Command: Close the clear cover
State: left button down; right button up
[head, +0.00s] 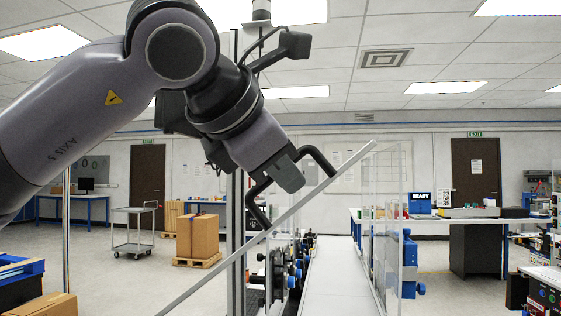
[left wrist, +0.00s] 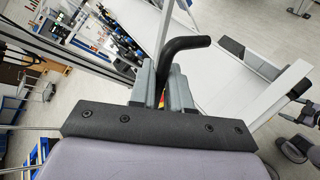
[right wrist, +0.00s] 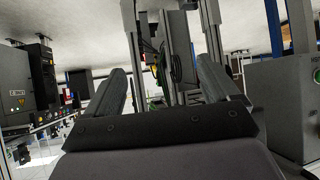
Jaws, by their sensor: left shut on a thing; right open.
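The clear cover (head: 222,262) shows in the head view as a tilted see-through panel with a pale edge, rising from lower left to upper right above the conveyor (head: 338,275). Its black bar handle (head: 317,158) stands on its upper side. My left gripper (head: 291,178) is shut on this handle; the left wrist view shows the handle (left wrist: 186,45) between the two grey fingers (left wrist: 163,85), its bent end sticking out beyond them. My right gripper (right wrist: 165,88) is open with nothing between its fingers in the right wrist view; it does not show in the head view.
An upright clear panel (head: 389,190) stands at the conveyor's right side, with a blue bracket (head: 409,255) beside it. A grey post (head: 236,215) stands left of the conveyor. Boxes on a pallet (head: 197,237) and a cart (head: 134,232) are farther back, with open floor around them.

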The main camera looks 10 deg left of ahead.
pick_arm(q)
jog(key=shift+d+f, duration=0.75)
jog(key=shift+f, duration=0.05)
jog(key=d+f+m+y+b, duration=0.1)
jog(key=d+f+y+b, duration=0.1)
jog(key=f, duration=0.5)
jog(key=d+f+m+y+b, duration=0.2)
jog(key=d+f+b, duration=0.2)
jog(key=d+f, duration=0.2)
notch_tip(320, 180, down, 2)
jog(key=shift+s+d+m, duration=0.2)
jog(key=shift+d+m, duration=0.05)
jog(key=shift+m, duration=0.05)
jog(key=c, duration=1.3)
grip_release()
jog(key=shift+o, duration=0.2)
